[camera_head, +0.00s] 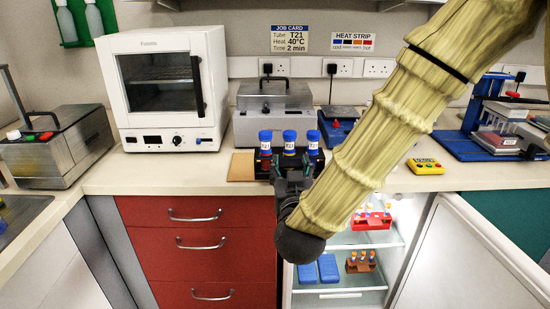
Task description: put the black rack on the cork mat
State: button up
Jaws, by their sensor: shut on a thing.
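The black rack (315,160) holds three tubes with blue caps (289,136) and white labels. It is upright at the front of the bench, in front of the grey lidded metal box. My gripper (290,172) is shut on the black rack from the near side; the fingertips are partly hidden by the dark wrist. The cork mat (240,167) lies on the bench at the left of the rack. The rack overlaps the mat's right part in this view. I cannot tell whether the rack touches the mat or hangs above it.
A white oven (165,90) stands to the left, a grey metal box (272,108) behind. An open fridge (340,270) with racks and blue blocks is below the bench, its door (470,255) swung right. A yellow button box (425,166) lies right of my arm.

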jog(key=w+a, duration=0.1)
jog(key=w, duration=0.4)
jog(key=w+a+f, duration=0.1)
jog(key=w, duration=0.4)
jog(key=w+a+p, duration=0.1)
jog(key=w, duration=0.4)
jog(key=shift+a+f, duration=0.1)
jog(key=shift+f, duration=1.85)
jog(key=shift+s+f, duration=0.1)
jog(key=o, duration=1.1)
jog(key=shift+c, duration=0.2)
